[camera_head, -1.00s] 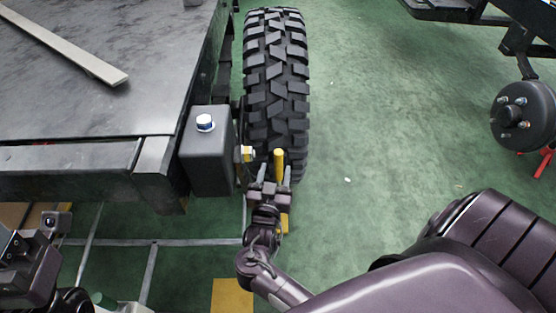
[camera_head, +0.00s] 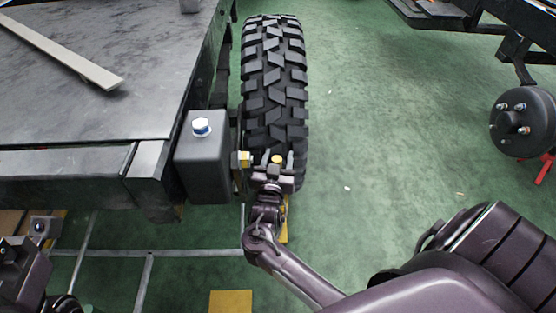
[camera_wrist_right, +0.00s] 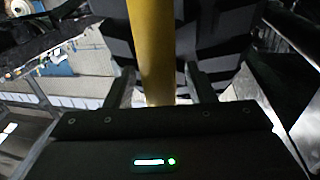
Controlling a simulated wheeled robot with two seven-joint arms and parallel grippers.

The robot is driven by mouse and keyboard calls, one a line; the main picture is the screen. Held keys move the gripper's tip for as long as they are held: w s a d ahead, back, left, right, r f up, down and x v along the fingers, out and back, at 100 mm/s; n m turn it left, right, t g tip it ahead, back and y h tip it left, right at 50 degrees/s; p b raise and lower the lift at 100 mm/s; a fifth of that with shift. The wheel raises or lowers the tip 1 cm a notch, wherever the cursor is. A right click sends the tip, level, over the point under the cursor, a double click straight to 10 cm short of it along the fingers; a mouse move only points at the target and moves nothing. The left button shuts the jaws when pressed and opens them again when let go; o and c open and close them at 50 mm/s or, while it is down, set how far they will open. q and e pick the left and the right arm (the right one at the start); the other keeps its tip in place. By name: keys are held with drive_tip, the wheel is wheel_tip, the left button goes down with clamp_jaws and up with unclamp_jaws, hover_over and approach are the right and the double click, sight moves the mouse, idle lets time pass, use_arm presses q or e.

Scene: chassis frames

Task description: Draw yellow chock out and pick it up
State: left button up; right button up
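The yellow chock's post (camera_head: 277,159) stands upright against the near side of the big black tire (camera_head: 274,85). Only its top shows past my right gripper in the head view, and a yellow patch (camera_head: 285,232) shows below by the wrist. My right gripper (camera_head: 275,164) is open, with a finger on either side of the post. In the right wrist view the yellow post (camera_wrist_right: 152,50) rises between the two fingers, with a visible gap at the right finger. The chock's foot is mostly hidden. My left arm shows at the lower left, but its fingertips cannot be made out.
The dark chassis frame (camera_head: 100,160) and a grey box with a bolt (camera_head: 203,160) stand just left of the tire. A yellow floor patch (camera_head: 231,302) lies in front. Green floor right of the tire is open, up to a wheel hub (camera_head: 522,122).

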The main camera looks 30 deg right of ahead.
clamp_jaws()
drive_tip(key=shift+s, duration=0.1)
